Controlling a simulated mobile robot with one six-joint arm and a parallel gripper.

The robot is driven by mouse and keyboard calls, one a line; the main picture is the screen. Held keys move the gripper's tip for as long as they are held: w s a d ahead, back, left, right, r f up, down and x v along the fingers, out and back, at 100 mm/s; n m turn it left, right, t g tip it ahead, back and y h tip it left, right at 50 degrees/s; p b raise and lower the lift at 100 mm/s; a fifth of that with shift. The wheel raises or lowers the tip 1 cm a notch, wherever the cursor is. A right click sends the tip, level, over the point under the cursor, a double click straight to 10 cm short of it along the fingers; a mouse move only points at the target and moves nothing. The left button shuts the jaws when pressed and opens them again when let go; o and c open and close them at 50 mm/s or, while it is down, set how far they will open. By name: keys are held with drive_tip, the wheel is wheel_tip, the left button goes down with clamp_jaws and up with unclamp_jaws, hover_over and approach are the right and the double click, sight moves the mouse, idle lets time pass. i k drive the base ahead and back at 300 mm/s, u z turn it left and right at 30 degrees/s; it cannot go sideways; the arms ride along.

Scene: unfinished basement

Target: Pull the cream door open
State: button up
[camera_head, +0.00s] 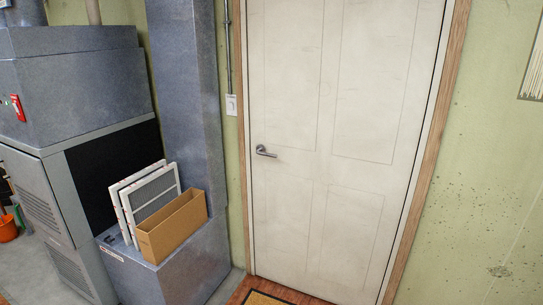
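The cream door (318,135) is a panelled door set in a wooden frame (422,170) in the middle of the head view. It looks shut, flush with its frame. A grey metal lever handle (265,151) sits on its left side at about mid-height. The right edge of the door shows a dark line along the frame. My gripper does not show in this view.
A grey furnace unit (75,95) and a metal duct (188,75) stand left of the door. A cardboard box (172,226) with filters (150,197) sits on a grey ledge. A doormat (264,298) lies at the door's foot. The right wall is clear low down.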

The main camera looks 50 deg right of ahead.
sight(338, 90)
drive_tip(key=u, duration=0.05)
drive_tip(key=i, duration=1)
drive_tip(key=z, duration=0.05)
